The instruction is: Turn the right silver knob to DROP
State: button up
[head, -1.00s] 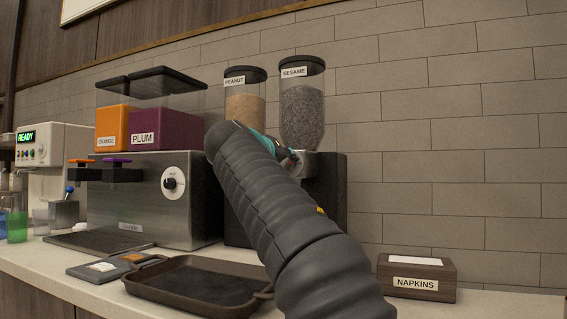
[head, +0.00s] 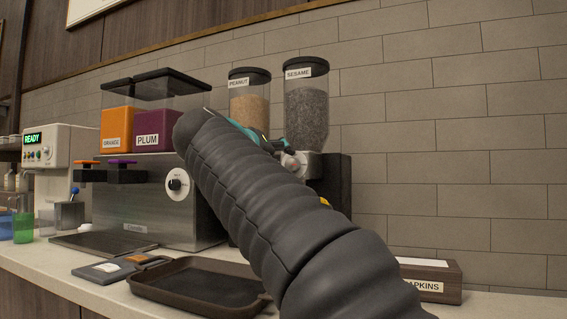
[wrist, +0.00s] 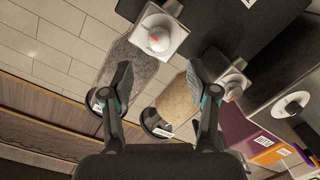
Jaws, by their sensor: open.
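The sesame dispenser (head: 306,118), a clear hopper of dark grey seeds, stands at the right of the pair in the head view. Its silver knob (head: 297,166) shows just past my gripper (head: 268,141). In the wrist view this right knob (wrist: 158,38) is round, with a red mark, on a pale square plate. My gripper (wrist: 158,80) is open and empty, its fingertips short of the knob and to either side of it in the picture. The peanut dispenser's silver knob (wrist: 232,90) lies to the right there. I cannot read a DROP label.
The peanut hopper (head: 249,108) stands left of the sesame one. A steel machine with a black knob (head: 175,183) and orange and plum tanks is further left. A dark tray (head: 195,283) and a napkin box (head: 432,279) are on the counter.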

jog(key=shift+v, duration=2.25)
